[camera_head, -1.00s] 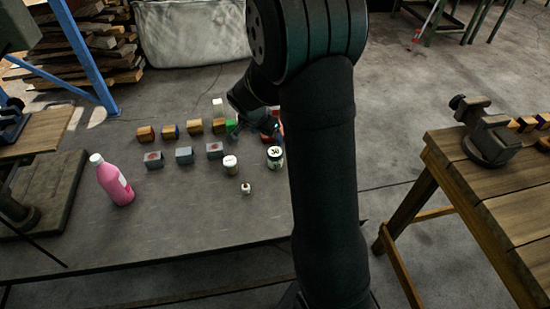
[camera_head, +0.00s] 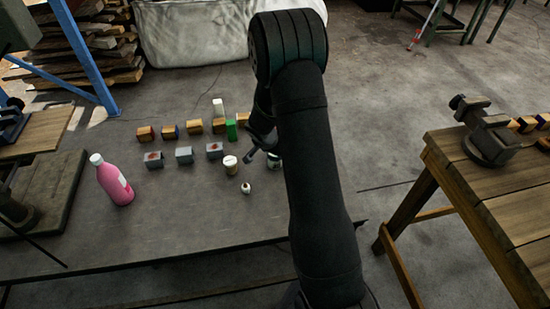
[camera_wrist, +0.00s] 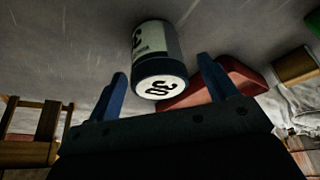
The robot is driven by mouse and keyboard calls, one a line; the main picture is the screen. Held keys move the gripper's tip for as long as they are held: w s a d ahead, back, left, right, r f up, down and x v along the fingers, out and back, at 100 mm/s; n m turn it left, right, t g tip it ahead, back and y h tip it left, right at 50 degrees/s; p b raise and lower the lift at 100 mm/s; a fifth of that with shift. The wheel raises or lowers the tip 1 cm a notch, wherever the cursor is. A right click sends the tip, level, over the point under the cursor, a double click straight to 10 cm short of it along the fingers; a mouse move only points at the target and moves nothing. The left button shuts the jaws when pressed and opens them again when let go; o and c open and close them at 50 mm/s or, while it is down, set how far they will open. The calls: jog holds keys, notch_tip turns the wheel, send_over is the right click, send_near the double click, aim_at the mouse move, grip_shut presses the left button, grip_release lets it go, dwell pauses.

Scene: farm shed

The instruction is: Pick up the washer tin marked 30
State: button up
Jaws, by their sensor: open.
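The washer tin (camera_wrist: 156,42) is a pale cylinder with a dark-rimmed white lid marked 30. In the wrist view it stands between and beyond my two blue fingers, with the lid toward the camera. In the head view only a part of this tin (camera_head: 275,161) shows, and my arm hides the rest. My gripper (camera_wrist: 162,72) is open and empty; I see no contact with the tin. In the head view my gripper (camera_head: 250,156) is beside the tin, to its left, above the table.
A white-lidded jar (camera_head: 230,166) and a small white-topped bottle (camera_head: 246,188) stand left of the tin. Several blocks stand in rows behind. A pink bottle (camera_head: 115,182) is at the left. A red object (camera_wrist: 232,80) lies close beside the tin in the wrist view.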

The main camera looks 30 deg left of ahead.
jog(key=shift+x, duration=0.85)
jog(key=c, duration=1.1)
jog(key=shift+r, duration=0.2)
